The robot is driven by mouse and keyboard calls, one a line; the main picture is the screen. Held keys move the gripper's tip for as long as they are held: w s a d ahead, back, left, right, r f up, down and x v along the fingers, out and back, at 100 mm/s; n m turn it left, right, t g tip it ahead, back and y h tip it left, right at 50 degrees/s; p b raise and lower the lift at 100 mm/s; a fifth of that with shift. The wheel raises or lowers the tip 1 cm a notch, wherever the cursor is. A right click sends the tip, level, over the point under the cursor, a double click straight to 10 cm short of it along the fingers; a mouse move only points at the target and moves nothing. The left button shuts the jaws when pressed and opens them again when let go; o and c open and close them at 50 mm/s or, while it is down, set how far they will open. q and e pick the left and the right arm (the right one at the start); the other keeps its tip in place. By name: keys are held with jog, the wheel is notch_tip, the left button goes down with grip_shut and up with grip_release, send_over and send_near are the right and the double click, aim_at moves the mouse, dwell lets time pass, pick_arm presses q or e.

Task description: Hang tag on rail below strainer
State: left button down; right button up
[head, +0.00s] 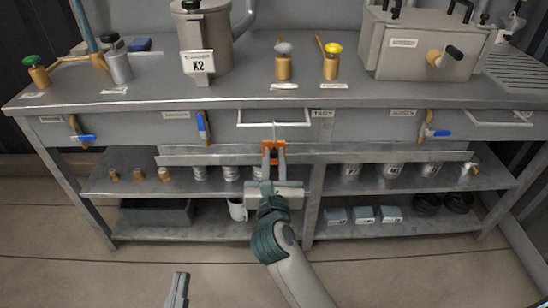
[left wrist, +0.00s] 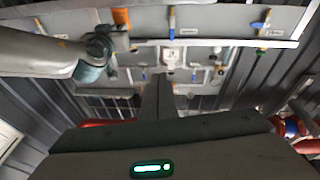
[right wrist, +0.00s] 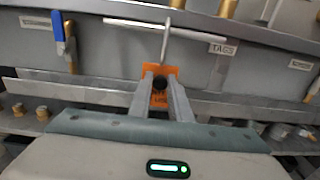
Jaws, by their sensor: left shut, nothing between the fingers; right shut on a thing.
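An orange tag (head: 274,148) is held between the fingertips of my right gripper (head: 274,156), which is shut on it. The tag also shows in the right wrist view (right wrist: 160,85), with dark lettering on its lower part. A thin pale hook (right wrist: 165,42) rises from the tag to a white rail (head: 272,124) on the bench front; whether it touches the rail is unclear. A second white rail (head: 500,122) is at the far right. Which fitting is the strainer I cannot tell. My left gripper (head: 180,276) is shut and empty, low in front of the bench.
A label reading TAGS (right wrist: 222,49) is right of the nearer rail. The bench top (head: 135,95) carries a grey vessel marked K2 (head: 205,35) and a grey box (head: 405,38). Blue-handled valves (head: 203,126) hang along the front. Shelves (head: 335,185) below hold cups and boxes.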

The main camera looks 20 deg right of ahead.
jog(key=o, duration=0.9)
